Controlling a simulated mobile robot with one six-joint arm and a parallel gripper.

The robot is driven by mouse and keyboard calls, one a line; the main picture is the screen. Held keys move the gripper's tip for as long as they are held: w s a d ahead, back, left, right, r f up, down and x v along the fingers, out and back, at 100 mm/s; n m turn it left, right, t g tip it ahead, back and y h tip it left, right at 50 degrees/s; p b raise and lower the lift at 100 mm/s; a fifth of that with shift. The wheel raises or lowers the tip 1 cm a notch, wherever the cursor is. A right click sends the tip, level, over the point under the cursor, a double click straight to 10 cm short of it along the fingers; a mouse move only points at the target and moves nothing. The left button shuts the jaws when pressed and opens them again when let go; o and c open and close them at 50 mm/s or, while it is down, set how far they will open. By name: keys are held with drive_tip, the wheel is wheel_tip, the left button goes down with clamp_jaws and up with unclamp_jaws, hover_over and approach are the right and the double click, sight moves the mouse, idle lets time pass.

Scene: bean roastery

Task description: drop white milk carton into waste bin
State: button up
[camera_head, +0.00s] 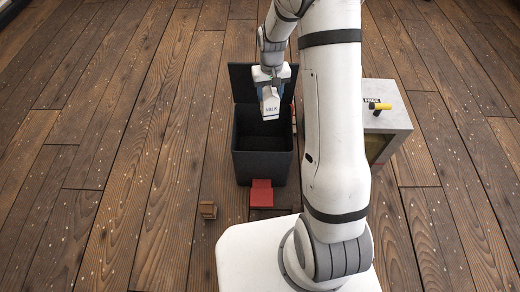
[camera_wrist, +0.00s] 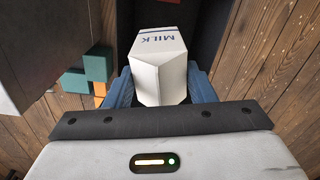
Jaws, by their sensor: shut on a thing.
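The white milk carton (camera_head: 270,104) with blue lettering is held in my gripper (camera_head: 271,84). The jaws are shut on it, one blue-grey finger on each side. In the wrist view, the carton (camera_wrist: 161,62) sits between the fingers of my gripper (camera_wrist: 160,88), its word MILK upside down. The dark waste bin (camera_head: 262,165) stands open on the floor, its lid raised at the back. In the head view the carton appears over the bin's opening, clear of the rim; its exact height cannot be told. Part of the bin's opening is hidden behind the carton and gripper.
A red pedal (camera_head: 261,193) sticks out at the bin's front. A grey cabinet (camera_head: 388,121) with a yellow-handled object (camera_head: 380,106) on top stands right of my arm. Teal blocks (camera_wrist: 84,70) show in the wrist view.

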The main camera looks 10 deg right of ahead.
drive_tip(key=w+f+b, duration=0.2)
drive_tip(key=w+f, duration=0.1)
drive_tip(key=f, duration=1.2)
drive_tip(key=o, duration=1.3)
drive_tip(key=shift+c, duration=0.2)
wheel_tip(320, 180, up, 8)
drive_tip(key=p, duration=0.2)
drive_tip(key=shift+p, duration=0.4)
